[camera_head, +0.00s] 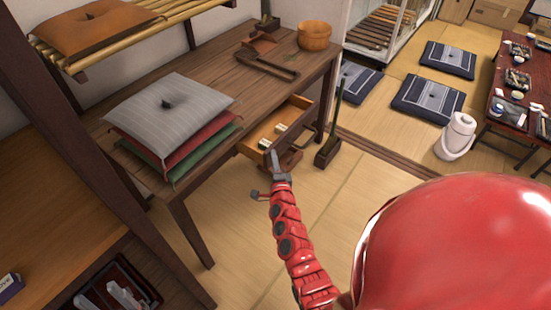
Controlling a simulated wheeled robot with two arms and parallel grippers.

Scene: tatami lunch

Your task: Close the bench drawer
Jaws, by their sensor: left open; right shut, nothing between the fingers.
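The wooden bench (213,52) stands at the upper left of the head view. Its drawer (264,130) is pulled out below the bench top, toward the lower right. The inside is light wood, and a few small pale items lie in it. My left gripper (266,175) is open, with one finger up near the drawer's front and the other out to the lower left. It appears empty; I cannot tell whether the upper finger touches the drawer front. My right gripper is not in view.
A stack of cushions (170,108) and a wooden bowl (314,36) are on the bench. Tatami floor (232,215) is clear below the drawer. A large red rounded shape blocks the lower right.

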